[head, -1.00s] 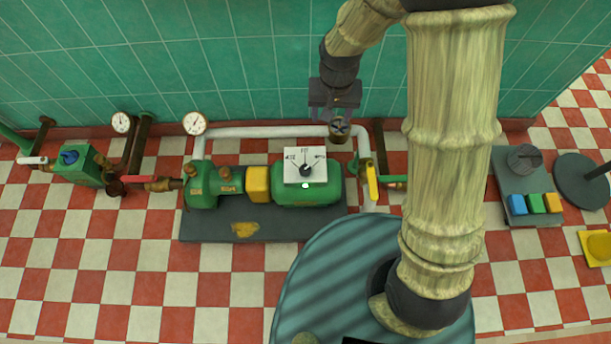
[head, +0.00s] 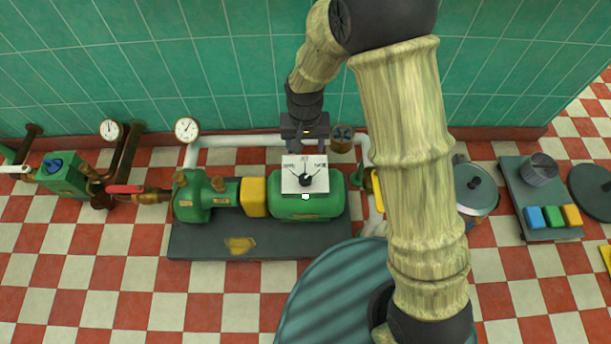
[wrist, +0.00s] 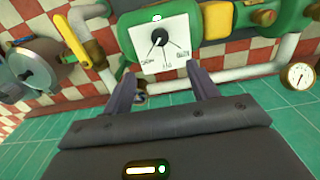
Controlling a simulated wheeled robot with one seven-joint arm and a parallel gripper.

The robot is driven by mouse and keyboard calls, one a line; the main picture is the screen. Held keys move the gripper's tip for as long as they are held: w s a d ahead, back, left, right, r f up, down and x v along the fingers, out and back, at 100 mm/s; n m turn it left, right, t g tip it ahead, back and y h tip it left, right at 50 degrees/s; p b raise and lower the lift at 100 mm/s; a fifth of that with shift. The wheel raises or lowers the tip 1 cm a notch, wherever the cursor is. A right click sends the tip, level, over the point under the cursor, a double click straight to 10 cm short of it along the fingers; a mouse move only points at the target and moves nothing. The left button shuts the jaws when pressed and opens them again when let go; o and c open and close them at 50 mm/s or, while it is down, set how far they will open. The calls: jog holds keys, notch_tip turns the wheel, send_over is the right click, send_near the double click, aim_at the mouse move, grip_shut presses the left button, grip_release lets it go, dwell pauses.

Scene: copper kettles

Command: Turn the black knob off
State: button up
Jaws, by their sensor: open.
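The black knob (head: 305,180) sits at the middle of a white dial plate (head: 291,187) on top of a green pump motor (head: 325,203). Three lines fan from it toward small labels that I cannot read surely. My gripper (head: 305,148) is open and empty, just behind the plate on its wall side. In the wrist view, the black knob (wrist: 159,37) and plate show beyond my two spread fingers (wrist: 163,77), roughly between them and apart from them. I cannot tell which label the knob points to.
A white pipe (head: 240,139) runs behind the motor, near the tiled wall. A yellow block (head: 253,197) and gauges (head: 187,129) stand left. A lidded pot (head: 475,187) and a box with coloured buttons (head: 540,200) stand right. Checkered floor lies open in front.

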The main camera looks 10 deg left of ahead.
aim_at(305, 178)
notch_tip(305, 178, down, 17)
jog(key=b, duration=0.8)
jog(key=shift+r, duration=0.1)
jog(key=c, duration=1)
